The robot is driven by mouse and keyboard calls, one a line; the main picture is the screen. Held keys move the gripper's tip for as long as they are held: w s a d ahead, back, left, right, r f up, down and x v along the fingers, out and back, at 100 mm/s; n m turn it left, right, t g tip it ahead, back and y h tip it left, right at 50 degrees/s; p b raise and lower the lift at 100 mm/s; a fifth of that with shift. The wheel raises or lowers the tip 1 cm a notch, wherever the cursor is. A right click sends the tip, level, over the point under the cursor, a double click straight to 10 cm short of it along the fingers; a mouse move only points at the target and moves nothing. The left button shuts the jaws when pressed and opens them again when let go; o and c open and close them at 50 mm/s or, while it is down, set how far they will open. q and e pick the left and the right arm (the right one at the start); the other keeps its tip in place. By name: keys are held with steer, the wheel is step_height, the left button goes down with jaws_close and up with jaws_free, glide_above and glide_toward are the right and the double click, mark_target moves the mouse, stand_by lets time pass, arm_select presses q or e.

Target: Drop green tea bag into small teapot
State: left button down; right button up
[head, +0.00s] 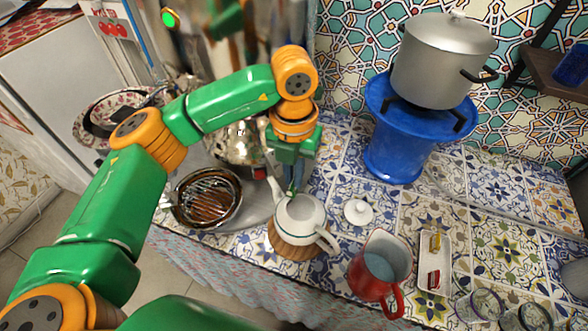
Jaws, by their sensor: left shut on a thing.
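The small white teapot (313,228) stands open on a round wooden trivet (283,246) near the counter's front edge, its spout to the upper left and its handle to the lower right. Its white lid (358,212) lies on the tiles to its right. My left gripper (291,189) points down over the teapot's back rim, at the opening. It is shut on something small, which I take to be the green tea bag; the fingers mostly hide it. A white tray (433,245) holds a yellow packet (435,242) and a red packet (434,280). My right gripper is not in view.
A red jug (368,283) stands just right of the teapot. Glasses (480,305) stand at the front right. A steel pot (440,65) sits on a blue stand (395,150) behind. A pan with a rack (208,197) is at left.

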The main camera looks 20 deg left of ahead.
arm_select(q)
steer(key=c, duration=0.9)
jaws_free()
steer(key=shift+r, duration=0.1)
step_height(320, 180, up, 6)
steer(key=shift+r, duration=0.55)
steer(key=shift+s+f, duration=0.1)
